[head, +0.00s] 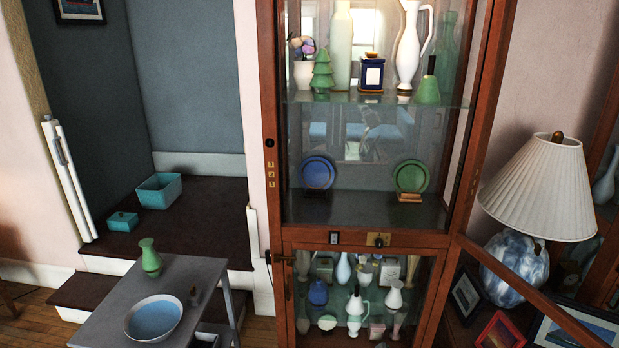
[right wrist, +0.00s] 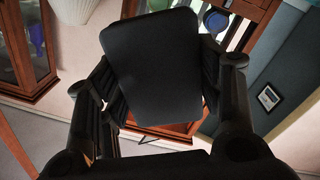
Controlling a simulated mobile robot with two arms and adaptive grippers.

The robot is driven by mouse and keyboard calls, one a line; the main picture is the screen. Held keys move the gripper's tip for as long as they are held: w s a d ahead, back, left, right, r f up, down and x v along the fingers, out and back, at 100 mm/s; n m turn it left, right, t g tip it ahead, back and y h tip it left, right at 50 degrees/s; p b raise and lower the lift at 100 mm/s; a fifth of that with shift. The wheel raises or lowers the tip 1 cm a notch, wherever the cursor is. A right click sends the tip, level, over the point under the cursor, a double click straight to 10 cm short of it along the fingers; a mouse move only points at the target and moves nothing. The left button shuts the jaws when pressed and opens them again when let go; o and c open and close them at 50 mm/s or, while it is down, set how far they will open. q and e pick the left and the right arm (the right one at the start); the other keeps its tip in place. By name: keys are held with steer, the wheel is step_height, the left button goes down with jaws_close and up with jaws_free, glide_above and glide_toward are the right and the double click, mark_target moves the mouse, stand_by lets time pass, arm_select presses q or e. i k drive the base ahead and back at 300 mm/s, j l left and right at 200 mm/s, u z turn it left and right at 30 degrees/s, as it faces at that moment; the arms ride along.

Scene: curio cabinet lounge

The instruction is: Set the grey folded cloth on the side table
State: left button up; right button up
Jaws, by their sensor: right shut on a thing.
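In the right wrist view my right gripper (right wrist: 158,82) is shut on a dark, flat, rectangular thing with rounded corners. It looks like the grey folded cloth (right wrist: 150,60), nearly black in this shade, with one finger on each side. The cloth is held clear in the air. In the head view a grey side table (head: 185,277) stands at the lower left. Neither gripper nor the cloth shows in the head view.
A glass cabinet (head: 365,239) stands to the right, with a lamp (head: 540,190) beyond. Teal boxes (head: 159,191) sit on the dark step behind.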

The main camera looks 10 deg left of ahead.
mark_target(104, 323)
steer(key=j+u, duration=0.1)
steer(key=u, duration=0.7)
steer(key=i+j+u, duration=0.45)
steer(key=i+u, duration=0.6)
steer(key=i, duration=0.15)
steer(key=i+j, duration=0.1)
steer(key=i, duration=0.2)
